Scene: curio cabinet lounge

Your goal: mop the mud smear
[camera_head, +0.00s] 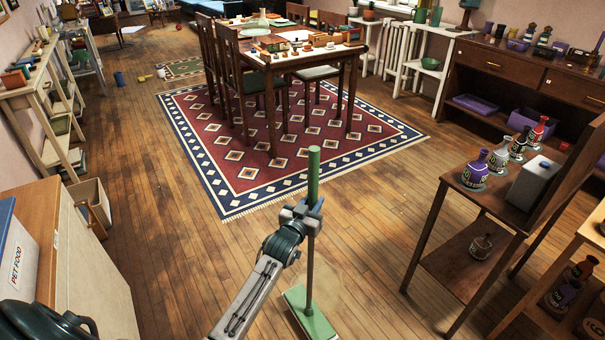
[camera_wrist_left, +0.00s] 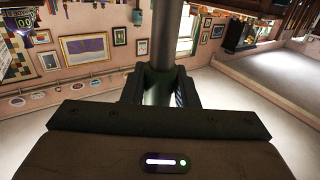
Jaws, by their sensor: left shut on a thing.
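A mop stands nearly upright in the head view, with a green grip (camera_head: 313,175), a thin grey shaft and a flat green head (camera_head: 311,316) at floor level near the bottom edge. My left gripper (camera_head: 303,213) is shut around the shaft just below the green grip. In the left wrist view the shaft (camera_wrist_left: 166,40) runs up from between the fingers (camera_wrist_left: 162,88). A faint tan patch (camera_head: 346,288) shows on the floor just right of the mop; I cannot tell for sure that it is the mud smear. My right gripper is not in view.
A patterned rug (camera_head: 245,196) lies ahead under a dining table (camera_head: 300,62) with chairs. A small table (camera_head: 459,184) with several flasks stands at right. Bare floor surrounds the mop.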

